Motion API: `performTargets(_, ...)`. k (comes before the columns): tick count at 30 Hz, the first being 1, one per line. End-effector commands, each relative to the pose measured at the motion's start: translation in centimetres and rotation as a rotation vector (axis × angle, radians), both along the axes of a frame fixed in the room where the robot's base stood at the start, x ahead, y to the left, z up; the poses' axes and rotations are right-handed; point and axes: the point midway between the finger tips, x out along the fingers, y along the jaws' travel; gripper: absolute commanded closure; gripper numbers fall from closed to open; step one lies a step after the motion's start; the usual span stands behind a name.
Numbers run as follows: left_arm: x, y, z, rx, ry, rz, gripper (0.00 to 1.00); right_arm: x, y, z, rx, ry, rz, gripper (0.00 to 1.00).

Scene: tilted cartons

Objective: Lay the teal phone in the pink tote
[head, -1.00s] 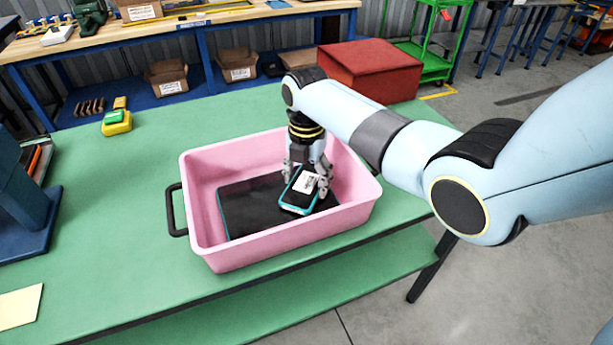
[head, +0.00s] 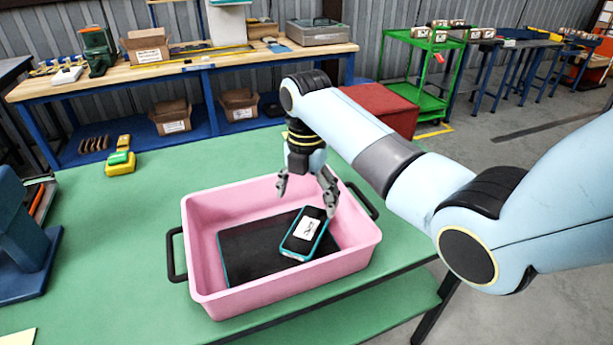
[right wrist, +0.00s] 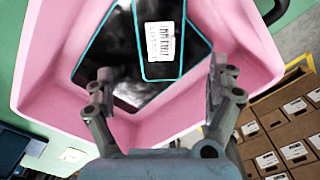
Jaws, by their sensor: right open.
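The teal phone (head: 305,233), dark-faced with a teal edge and a white label, lies inside the pink tote (head: 290,289). It rests on a larger dark, teal-edged slab (head: 250,254) in the tote. My right gripper (head: 307,190) is open and empty above the phone, its fingers apart from it. In the right wrist view the phone (right wrist: 158,68) shows beyond the two spread fingertips (right wrist: 162,82), partly cut off by the top edge. The tote wall (right wrist: 250,52) surrounds it. My left gripper is not in view.
The tote stands on a green table (head: 110,240) and has black side handles (head: 176,254). A red box (head: 385,108) is behind it. A yellow-green item (head: 120,163) sits at the back left, and a blue stand (head: 25,240) at the left.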

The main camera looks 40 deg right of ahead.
Motion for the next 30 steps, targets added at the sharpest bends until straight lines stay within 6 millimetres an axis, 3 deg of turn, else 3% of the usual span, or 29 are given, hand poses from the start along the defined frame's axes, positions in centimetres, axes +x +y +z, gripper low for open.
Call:
performTargets(4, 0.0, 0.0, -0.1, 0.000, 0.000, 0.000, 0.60, 0.1, -0.1, 3.0, -0.001, -0.003, 0.001, 0.11)
performTargets(10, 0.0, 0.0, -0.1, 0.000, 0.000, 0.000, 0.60, 0.0, -0.1, 5.0, -0.001, -0.001, 0.000, 0.11)
performTargets(30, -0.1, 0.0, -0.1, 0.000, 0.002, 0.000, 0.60, -0.6, 0.0, 4.8, -0.003, -0.003, -0.036, 0.11)
